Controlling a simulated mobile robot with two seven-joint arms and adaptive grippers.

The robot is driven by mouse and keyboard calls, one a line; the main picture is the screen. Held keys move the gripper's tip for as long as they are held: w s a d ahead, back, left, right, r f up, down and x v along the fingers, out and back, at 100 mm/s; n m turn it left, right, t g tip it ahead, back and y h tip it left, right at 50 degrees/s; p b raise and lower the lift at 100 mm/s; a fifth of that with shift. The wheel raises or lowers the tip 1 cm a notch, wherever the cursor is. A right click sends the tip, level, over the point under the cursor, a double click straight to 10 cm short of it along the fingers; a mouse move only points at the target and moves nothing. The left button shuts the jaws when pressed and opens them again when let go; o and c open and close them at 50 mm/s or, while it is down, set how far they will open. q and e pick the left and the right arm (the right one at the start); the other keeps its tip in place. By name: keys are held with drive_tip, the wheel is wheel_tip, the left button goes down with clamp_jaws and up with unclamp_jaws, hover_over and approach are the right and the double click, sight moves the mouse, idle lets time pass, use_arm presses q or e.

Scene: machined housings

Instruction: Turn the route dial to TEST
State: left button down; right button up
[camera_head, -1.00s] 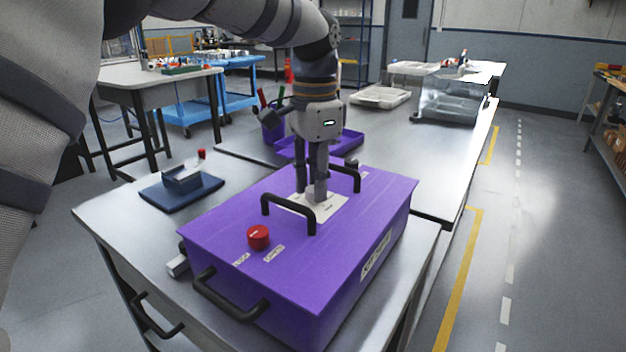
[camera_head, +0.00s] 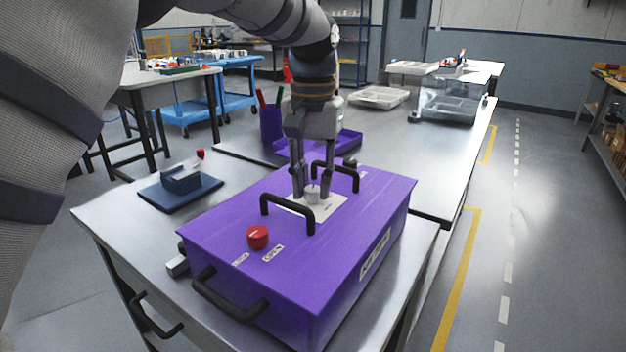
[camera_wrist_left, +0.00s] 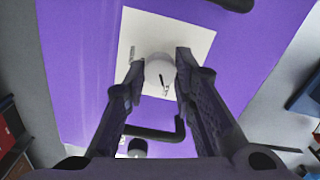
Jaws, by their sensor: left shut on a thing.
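The route dial (camera_head: 313,194) is a small pale round knob on a white plate (camera_head: 333,207) on top of the purple housing (camera_head: 225,215). My left gripper (camera_head: 311,188) comes down from above and is shut on the dial, one finger on each side. In the left wrist view the dial (camera_wrist_left: 159,70) sits between the fingertips (camera_wrist_left: 158,78), with a dark mark on its face. The white plate (camera_wrist_left: 190,38) carries small lettering, too small to read, so I cannot tell which position the mark points to. My right gripper is not in view.
Black handles (camera_head: 290,210) and (camera_head: 338,176) stand on the lid close to my fingers. A red knob (camera_head: 258,237) is near the front. A blue pad (camera_head: 180,193) with a block lies left. Purple cup (camera_head: 271,128) and tray (camera_head: 345,143) stand behind.

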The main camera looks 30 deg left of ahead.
sight(313, 188)
use_arm(q)
drive_tip(key=shift+n, duration=0.3)
drive_tip(key=c, duration=1.3)
unclamp_jaws()
drive_tip(key=shift+c, duration=0.2)
wheel_tip(313, 188, up, 12)
